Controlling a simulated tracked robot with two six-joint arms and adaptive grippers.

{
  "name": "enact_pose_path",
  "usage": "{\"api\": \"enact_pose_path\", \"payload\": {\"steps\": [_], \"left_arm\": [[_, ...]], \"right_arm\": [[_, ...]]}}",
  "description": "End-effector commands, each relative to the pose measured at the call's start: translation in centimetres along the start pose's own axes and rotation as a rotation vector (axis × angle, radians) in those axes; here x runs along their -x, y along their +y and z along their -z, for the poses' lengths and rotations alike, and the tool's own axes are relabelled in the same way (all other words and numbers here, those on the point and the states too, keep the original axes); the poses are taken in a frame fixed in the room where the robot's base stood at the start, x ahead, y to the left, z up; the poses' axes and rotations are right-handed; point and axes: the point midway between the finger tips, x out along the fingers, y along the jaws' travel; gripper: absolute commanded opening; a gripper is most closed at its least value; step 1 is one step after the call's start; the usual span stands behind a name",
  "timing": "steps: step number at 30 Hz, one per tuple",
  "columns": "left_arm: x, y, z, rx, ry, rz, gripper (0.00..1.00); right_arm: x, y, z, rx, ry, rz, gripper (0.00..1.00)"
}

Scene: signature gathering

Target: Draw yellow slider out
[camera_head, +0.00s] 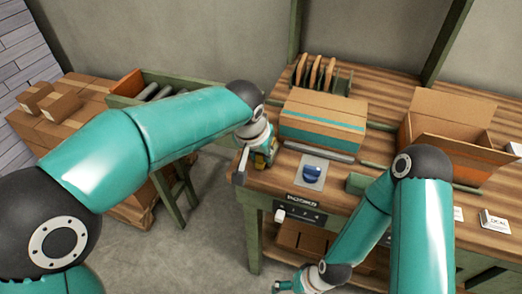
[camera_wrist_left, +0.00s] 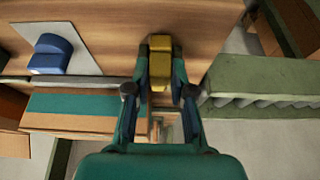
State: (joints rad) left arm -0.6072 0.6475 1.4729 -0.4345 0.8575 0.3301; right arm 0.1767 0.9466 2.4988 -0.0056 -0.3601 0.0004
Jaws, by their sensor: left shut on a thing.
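The yellow slider (camera_wrist_left: 160,70) is a small block between the two fingers of my left gripper (camera_wrist_left: 161,54) in the left wrist view. The fingers touch its sides, and it lies against the wooden tabletop. In the head view my left gripper (camera_head: 264,155) is at the left edge of the workbench, just left of the taped carton, and the slider is mostly hidden by it. My right gripper (camera_head: 284,286) is low at the bottom of the head view, in front of the bench. Its fingers are too small and cut off to tell whether they are open.
A closed carton with teal tape (camera_head: 322,120) stands on the workbench (camera_head: 385,95). A blue knob on a plate (camera_head: 312,174) is near the front edge. An open carton (camera_head: 448,135) stands at the right. A roller conveyor (camera_head: 160,90) and stacked boxes (camera_head: 75,120) are at the left.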

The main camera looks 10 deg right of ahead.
Motion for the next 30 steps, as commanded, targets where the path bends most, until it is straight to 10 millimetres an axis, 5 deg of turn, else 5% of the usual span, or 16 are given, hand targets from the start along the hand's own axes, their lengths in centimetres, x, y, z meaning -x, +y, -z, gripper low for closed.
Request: {"api": "enact_pose_path", "payload": {"steps": [5, 17, 30], "left_arm": [[0.0, 0.0, -0.3, -0.001, -0.011, 0.001, 0.48], [0.5, 0.0, -0.1, -0.001, -0.006, 0.001, 0.48], [8.1, 0.1, -0.1, -0.001, -0.004, -0.001, 0.48]], "right_arm": [[0.0, 0.0, 0.0, 0.000, 0.000, 0.000, 1.00], [0.1, 0.0, 0.0, 0.000, 0.000, 0.000, 1.00], [0.1, 0.0, 0.0, 0.000, 0.000, 0.000, 1.00]]}}
